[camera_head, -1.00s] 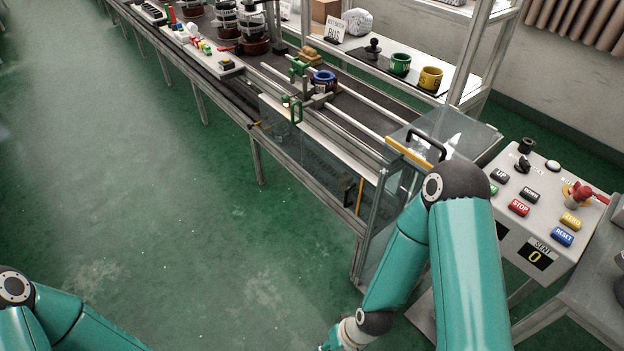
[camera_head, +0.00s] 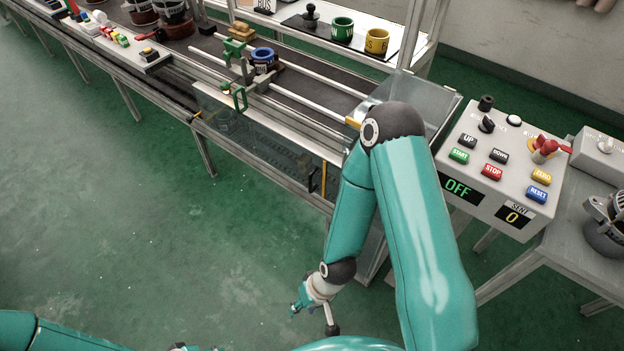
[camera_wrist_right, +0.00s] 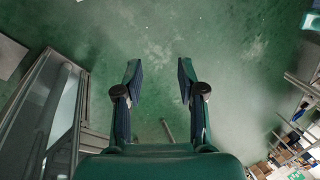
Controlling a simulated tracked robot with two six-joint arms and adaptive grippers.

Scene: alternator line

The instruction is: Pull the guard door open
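Clear guard panels stand at the near end of the line. I cannot tell which panel is the door. My right gripper (camera_head: 314,301) hangs low over the floor in front of the line, apart from the guard. In the right wrist view the gripper (camera_wrist_right: 159,64) is open and empty, with a framed panel (camera_wrist_right: 62,105) to its left.
A control box (camera_head: 505,165) with coloured buttons and an OFF display stands right of my right arm. A grey table (camera_head: 560,240) with a metal part is beside it. Green and yellow cups stand on a back shelf. The green floor left of the line is clear.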

